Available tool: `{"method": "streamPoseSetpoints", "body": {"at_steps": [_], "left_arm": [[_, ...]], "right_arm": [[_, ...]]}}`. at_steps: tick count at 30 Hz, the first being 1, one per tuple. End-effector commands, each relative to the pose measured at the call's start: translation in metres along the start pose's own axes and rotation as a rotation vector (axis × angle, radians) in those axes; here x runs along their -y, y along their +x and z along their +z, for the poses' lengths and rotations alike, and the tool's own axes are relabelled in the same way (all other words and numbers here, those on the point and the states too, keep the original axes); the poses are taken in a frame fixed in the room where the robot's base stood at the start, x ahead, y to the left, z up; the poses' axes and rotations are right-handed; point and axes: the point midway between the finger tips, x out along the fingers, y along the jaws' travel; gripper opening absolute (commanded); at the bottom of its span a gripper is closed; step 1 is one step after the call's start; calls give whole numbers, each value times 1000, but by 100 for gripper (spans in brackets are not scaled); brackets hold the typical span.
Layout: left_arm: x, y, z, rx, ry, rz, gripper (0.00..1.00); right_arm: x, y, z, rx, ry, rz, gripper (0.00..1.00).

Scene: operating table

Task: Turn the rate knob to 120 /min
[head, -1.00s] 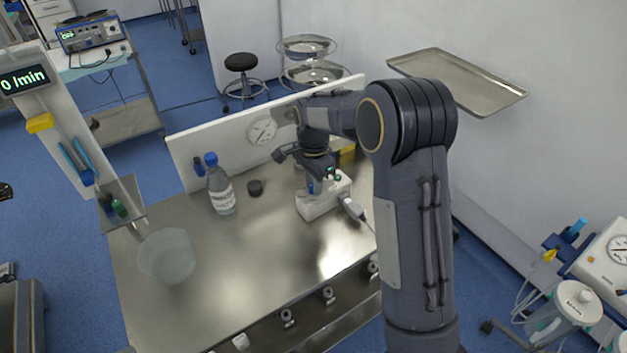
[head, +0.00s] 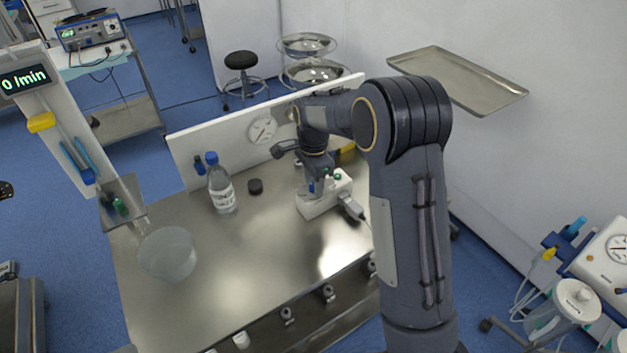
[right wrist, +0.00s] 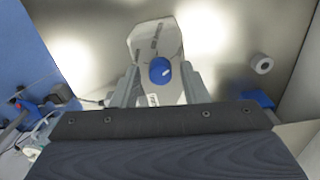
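The rate knob (right wrist: 160,70) is round and blue with a short white mark. It sits on a white box (head: 318,206) on the steel table. In the right wrist view, the two fingers of my right gripper (right wrist: 159,76) stand apart on either side of the knob, with gaps between. In the head view my right gripper (head: 314,180) is over the box and hides part of the knob. The display (head: 24,80) at the left edge shows "0 /min", perhaps cut off on its left. My left gripper is not in view.
A bottle with a blue cap (head: 221,188), a small dark cylinder (head: 255,187) and a translucent bowl (head: 167,254) stand left of the box. A white panel (head: 225,139) runs along the back. A cable leaves the box at the right. The front middle of the table is clear.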

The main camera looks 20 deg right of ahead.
Motion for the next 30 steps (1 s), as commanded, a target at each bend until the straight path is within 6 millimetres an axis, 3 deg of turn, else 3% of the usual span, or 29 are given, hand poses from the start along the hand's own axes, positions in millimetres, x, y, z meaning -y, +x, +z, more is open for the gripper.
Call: {"method": "streamPoseSetpoints", "body": {"at_steps": [11, 21, 30], "left_arm": [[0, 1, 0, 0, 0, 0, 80], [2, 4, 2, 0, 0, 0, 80], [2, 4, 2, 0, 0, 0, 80]], "right_arm": [[1, -5, 0, 0, -1, -3, 45], [1, -59, 0, -1, -1, -4, 45], [0, -78, 0, 0, 0, 0, 45]]}}
